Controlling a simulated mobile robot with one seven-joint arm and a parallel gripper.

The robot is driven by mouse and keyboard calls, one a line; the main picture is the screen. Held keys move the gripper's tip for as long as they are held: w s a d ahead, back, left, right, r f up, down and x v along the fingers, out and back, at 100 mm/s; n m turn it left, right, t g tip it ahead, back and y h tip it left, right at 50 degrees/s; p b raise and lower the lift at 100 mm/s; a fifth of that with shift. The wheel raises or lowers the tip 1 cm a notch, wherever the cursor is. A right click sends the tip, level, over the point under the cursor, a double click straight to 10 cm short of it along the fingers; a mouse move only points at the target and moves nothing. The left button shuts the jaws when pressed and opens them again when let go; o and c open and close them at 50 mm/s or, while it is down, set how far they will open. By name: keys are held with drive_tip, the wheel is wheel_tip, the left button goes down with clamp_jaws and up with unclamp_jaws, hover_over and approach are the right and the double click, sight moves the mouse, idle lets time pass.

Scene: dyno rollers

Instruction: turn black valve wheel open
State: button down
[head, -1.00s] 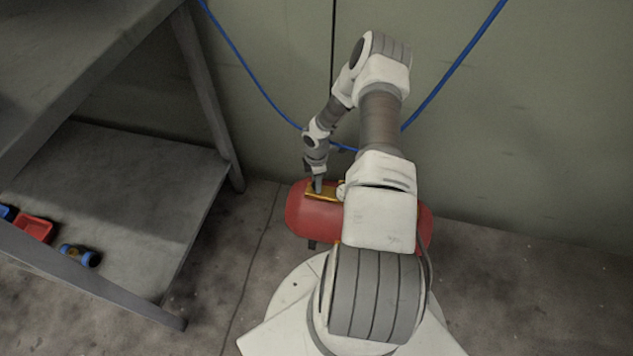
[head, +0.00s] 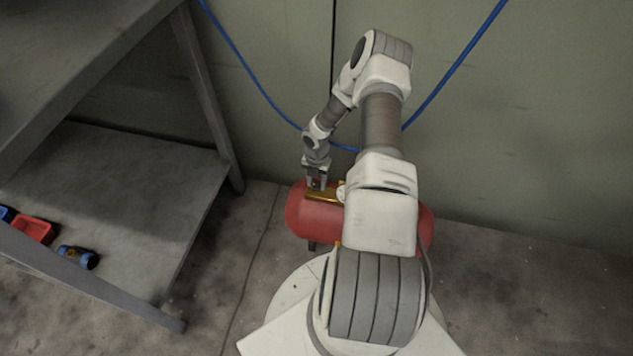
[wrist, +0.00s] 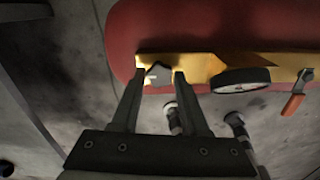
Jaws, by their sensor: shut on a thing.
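A small dark knob, which I take for the black valve wheel (wrist: 158,72), sits on a yellow manifold bar (wrist: 205,66) on top of a red tank (wrist: 200,25) in the wrist view. My gripper (wrist: 159,77) has one finger on each side of the knob and is shut on it. In the head view my gripper (head: 315,186) points down at the left end of the yellow bar (head: 322,197) on the red tank (head: 312,216). The knob itself is too small to make out there.
A round gauge with a dark rim (wrist: 240,80) and an orange-handled lever (wrist: 293,103) are right of the knob. A grey shelf (head: 150,220) stands at left with a red bin (head: 35,228). A blue hose (head: 240,65) hangs along the wall.

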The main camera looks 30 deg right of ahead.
sight(317, 185)
drive_tip(key=n, duration=0.5)
drive_tip(key=shift+n, duration=0.3)
drive_tip(key=n, duration=0.5)
drive_tip(key=shift+n, duration=0.3)
drive_tip(key=shift+c, duration=2.1)
unclamp_jaws()
drive_tip(key=shift+r, duration=0.1)
wheel_tip(317, 185, up, 17)
drive_tip(key=p, duration=0.6)
drive_tip(key=shift+p, duration=0.35)
